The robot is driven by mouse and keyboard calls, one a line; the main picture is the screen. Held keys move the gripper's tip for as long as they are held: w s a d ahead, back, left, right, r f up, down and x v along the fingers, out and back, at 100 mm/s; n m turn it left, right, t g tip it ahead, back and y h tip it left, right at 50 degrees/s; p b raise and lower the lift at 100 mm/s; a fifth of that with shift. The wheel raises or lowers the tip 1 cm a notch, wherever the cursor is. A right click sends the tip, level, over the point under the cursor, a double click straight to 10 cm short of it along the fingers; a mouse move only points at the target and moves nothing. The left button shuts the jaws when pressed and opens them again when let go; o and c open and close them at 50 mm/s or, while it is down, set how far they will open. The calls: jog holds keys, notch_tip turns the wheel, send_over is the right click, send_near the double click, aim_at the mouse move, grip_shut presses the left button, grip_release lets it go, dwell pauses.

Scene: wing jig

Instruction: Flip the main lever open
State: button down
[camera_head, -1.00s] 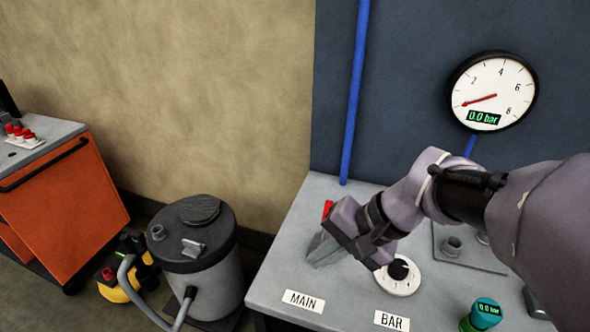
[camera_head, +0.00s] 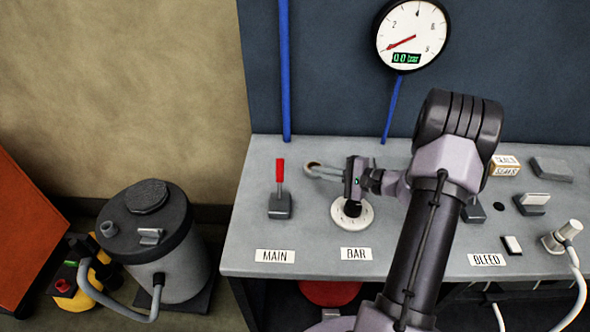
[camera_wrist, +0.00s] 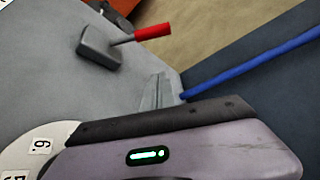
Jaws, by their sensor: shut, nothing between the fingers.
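The main lever (camera_head: 281,173) has a red grip on a thin metal rod. It rises from a grey block (camera_head: 280,206) behind the MAIN label (camera_head: 275,256). In the head view the grip points up the picture; I cannot tell whether it is upright or leans toward the wall. My gripper (camera_head: 318,171) is shut and empty, to the right of the lever and apart from it, pointing left. In the wrist view the red grip (camera_wrist: 153,32) shows beyond the shut fingertips (camera_wrist: 160,90), with clear bench between.
The white BAR dial (camera_head: 341,218) with its black knob sits just below my gripper. The gauge (camera_head: 411,35) on the back panel reads near zero. The bench left of the lever is clear.

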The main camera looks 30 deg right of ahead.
aim_at(280, 178)
jog(key=b+x, duration=0.1)
jog(key=x, duration=0.7)
jog(key=shift+w+a+f+b, duration=0.25)
jog(key=shift+b, duration=0.1)
jog(key=shift+w+a, duration=0.4)
jog(key=shift+a, duration=0.05)
jog(key=shift+s+a+r, duration=0.95)
jog(key=shift+s+a, duration=0.1)
jog(key=shift+s, duration=0.05)
jog(key=shift+s+d+b, duration=0.1)
jog(key=shift+d+b, duration=0.05)
jog(key=shift+b, duration=0.55)
